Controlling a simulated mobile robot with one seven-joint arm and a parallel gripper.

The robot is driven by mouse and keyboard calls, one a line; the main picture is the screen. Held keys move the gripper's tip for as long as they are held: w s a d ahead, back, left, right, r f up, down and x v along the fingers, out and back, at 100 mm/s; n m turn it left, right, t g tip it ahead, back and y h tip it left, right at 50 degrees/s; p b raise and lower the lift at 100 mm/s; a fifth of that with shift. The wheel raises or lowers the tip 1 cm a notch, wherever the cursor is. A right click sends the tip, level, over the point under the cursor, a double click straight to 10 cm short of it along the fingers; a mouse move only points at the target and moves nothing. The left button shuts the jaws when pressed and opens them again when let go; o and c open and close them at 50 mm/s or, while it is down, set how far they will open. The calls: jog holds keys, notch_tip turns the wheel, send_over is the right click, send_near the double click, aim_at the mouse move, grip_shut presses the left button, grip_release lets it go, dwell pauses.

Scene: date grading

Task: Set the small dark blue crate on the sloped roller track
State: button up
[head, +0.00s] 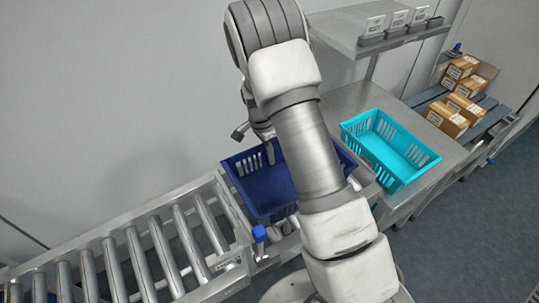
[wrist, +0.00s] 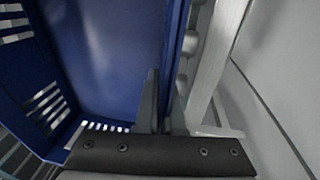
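The small dark blue crate (head: 262,185) is at the right, upper end of the sloped roller track (head: 150,250), partly hidden behind my arm. It looks roughly level, and I cannot tell whether its base rests on the rollers. My gripper (head: 268,150) is at the crate's far wall. In the wrist view, my two fingers (wrist: 165,105) are close together with the crate's wall between them. The crate's blue inside (wrist: 110,50) looks empty there, with slotted walls at the left.
An empty turquoise crate (head: 390,150) stands on the metal bench (head: 355,100) at right. A shelf (head: 345,28) with small label stands is above it. A grey wall runs behind. The track's lower left rollers are clear.

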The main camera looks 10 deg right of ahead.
jog(key=o, duration=0.4)
jog(key=shift+o, duration=0.2)
jog(key=shift+r+p, duration=0.4)
jog(key=shift+r, duration=0.1)
jog(key=s+r+n+t+y, duration=0.1)
jog(key=s+r+n, duration=0.2)
jog(key=r, duration=1.7)
jog(key=s+r+n+t, duration=0.2)
jog(key=s+r+n, duration=0.3)
jog(key=s, duration=0.7)
jog(key=s+r+n+t, duration=0.3)
jog(key=s+r+n, duration=0.3)
jog(key=s, duration=0.5)
jog(key=shift+s+d+r+t+y, duration=0.25)
jog(key=shift+s+d+t+y, duration=0.05)
jog(key=shift+s+d, duration=0.1)
